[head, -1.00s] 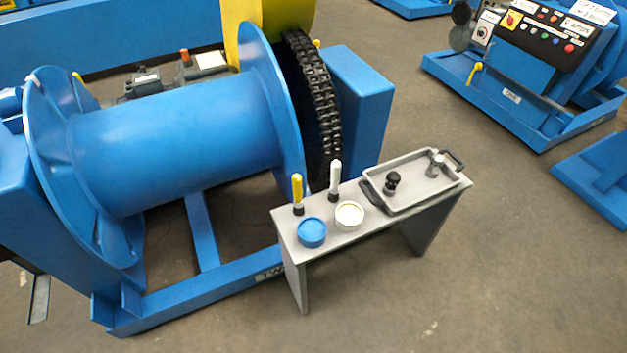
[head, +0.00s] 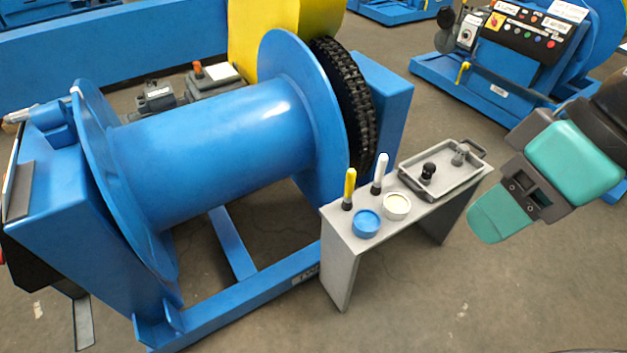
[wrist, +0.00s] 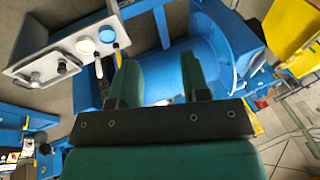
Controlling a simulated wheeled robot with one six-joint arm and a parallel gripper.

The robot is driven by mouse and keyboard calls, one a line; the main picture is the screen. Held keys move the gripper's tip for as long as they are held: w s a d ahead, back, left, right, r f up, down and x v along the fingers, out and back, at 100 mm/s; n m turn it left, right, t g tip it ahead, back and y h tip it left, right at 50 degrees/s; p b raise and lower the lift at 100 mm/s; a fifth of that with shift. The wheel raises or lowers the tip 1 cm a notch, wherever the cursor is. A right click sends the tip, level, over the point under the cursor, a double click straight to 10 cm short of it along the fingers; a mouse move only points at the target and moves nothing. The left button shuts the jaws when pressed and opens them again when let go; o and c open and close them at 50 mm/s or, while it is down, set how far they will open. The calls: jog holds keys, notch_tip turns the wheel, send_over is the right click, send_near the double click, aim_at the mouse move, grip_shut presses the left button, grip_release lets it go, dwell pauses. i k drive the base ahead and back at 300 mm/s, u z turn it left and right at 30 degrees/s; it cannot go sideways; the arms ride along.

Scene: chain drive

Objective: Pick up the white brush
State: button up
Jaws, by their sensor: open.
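The white brush (head: 381,168) stands upright, dark end down, on the grey bench (head: 343,232), near the edge by the blue drum. It shows small in the wrist view (wrist: 98,68), beyond my left-hand finger. The yellow brush (head: 349,186) stands to its left. A white-topped pot (head: 397,206) and a blue pot (head: 366,223) sit beside the brushes. My gripper (head: 492,218) is in the air to the right of the bench, apart from the brush. In the wrist view my gripper (wrist: 160,82) has its two teal fingers apart with nothing held.
A grey tray (head: 418,192) with a black-knobbed part (head: 428,172) and a grey part (head: 460,154) sits on the bench's right half. The big blue drum (head: 220,150) and dark chain (head: 352,100) stand close behind the bench. Floor in front is clear.

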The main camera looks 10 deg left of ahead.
aim_at(375, 189)
jog(key=u, duration=0.15)
jog(key=i, duration=1)
